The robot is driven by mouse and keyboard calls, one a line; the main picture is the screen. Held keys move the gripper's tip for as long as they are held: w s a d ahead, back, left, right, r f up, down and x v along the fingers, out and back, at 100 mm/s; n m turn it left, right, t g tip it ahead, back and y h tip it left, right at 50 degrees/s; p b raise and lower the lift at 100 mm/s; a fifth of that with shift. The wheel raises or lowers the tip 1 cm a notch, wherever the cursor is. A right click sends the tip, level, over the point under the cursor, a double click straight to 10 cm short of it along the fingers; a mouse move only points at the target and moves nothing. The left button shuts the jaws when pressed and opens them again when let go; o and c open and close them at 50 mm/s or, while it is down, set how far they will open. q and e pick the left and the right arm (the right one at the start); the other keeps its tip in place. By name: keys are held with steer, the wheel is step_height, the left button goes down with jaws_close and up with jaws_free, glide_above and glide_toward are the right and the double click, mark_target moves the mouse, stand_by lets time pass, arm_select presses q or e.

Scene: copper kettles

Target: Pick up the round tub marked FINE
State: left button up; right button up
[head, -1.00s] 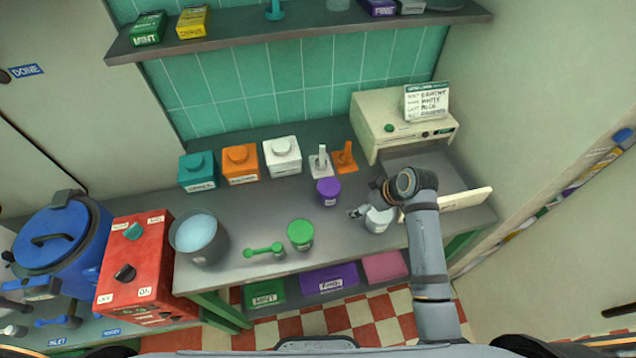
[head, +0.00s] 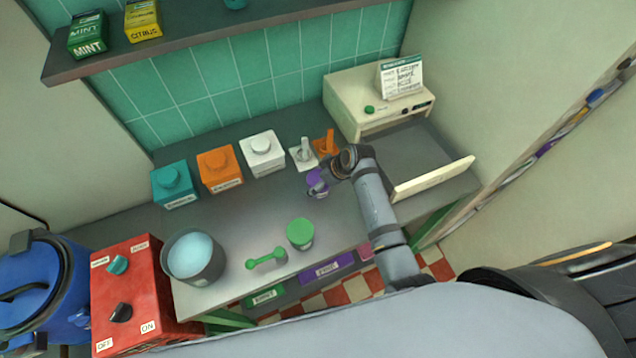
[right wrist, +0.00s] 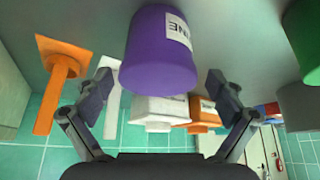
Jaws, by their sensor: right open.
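The round purple tub (head: 314,177) stands on the grey worktop in the head view, partly covered by my right gripper. In the right wrist view the purple tub (right wrist: 160,55) shows large and upside down, with a white label whose visible letters read "INE". My right gripper (head: 319,186) is open close to the tub. In the wrist view its fingers (right wrist: 160,84) lie left and right of the tub with gaps on both sides. I cannot tell how deep the tub is between them. My left gripper is not in view.
Behind stand white (head: 262,155), orange (head: 220,170) and teal (head: 174,186) canisters, and a white and an orange (head: 325,146) upright-handled tool. A cream box (head: 350,105) stands at the back right.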

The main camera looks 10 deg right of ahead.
steer(key=x, duration=0.3)
steer(key=shift+d+f+p, duration=0.15)
steer(key=shift+d+p, duration=0.05)
steer(key=shift+p, duration=0.2)
steer(key=shift+w+a+f, duration=0.25)
steer(key=shift+a+f, duration=0.05)
steer(key=shift+f, duration=0.1)
steer(key=shift+s+d+r, duration=0.1)
steer(key=shift+s+d, duration=0.05)
steer(key=c, duration=1.4)
